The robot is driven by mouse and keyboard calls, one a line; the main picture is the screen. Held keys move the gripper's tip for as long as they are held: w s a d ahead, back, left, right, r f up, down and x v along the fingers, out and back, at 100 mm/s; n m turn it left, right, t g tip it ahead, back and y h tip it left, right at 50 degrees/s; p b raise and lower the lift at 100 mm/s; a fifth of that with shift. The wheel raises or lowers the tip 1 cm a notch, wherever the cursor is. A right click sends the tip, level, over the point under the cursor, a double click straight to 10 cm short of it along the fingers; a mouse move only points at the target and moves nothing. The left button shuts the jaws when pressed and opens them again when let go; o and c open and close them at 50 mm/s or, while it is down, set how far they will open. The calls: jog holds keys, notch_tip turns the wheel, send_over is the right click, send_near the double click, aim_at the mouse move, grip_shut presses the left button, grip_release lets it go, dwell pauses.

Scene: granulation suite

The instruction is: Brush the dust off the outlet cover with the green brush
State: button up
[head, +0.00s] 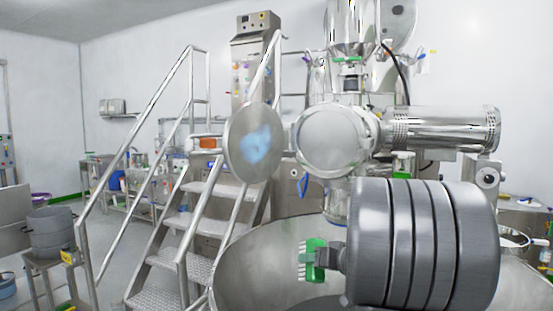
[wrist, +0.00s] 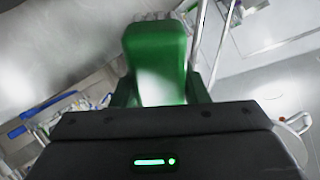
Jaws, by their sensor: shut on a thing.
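The outlet cover (head: 238,150) is a round metal disc standing open left of the machine's round outlet (head: 335,142) in the head view. A pale blue patch of dust (head: 257,142) lies near its middle. My gripper (head: 325,259) is at the lower centre, below and right of the cover and well apart from it. It is shut on the green brush (head: 314,268), whose pale bristles point left. In the wrist view the green brush (wrist: 155,62) sits between the jaws, with bristles at the top edge. The cover is not clearly seen there.
A large steel bowl (head: 245,265) lies behind and below my gripper. Metal stairs with handrails (head: 190,220) stand left of the cover. A horizontal steel cylinder (head: 440,130) juts right from the outlet. A grey pot (head: 52,232) on a stand is at far left.

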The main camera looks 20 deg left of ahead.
jog(key=s+a+r+y+p, duration=0.2)
jog(key=a+r+p, duration=0.1)
jog(key=r, duration=0.7)
jog(key=s+a+r+n+t+y+p, duration=0.1)
jog(key=s+a+r+y+p, duration=0.15)
jog(key=r, duration=0.65)
jog(key=s+a+r+y+p, duration=0.2)
jog(key=s+a+r+p, duration=0.15)
jog(key=r, duration=0.65)
jog(key=shift+h, duration=0.25)
jog(key=w+a+p, duration=0.2)
jog(key=a, duration=0.1)
jog(key=w+a+p, duration=0.1)
jog(key=shift+a+f, duration=0.25)
jog(key=shift+a, duration=0.05)
jog(key=shift+b+x, duration=0.55)
jog(key=shift+x, duration=0.45)
jog(key=shift+f, duration=0.15)
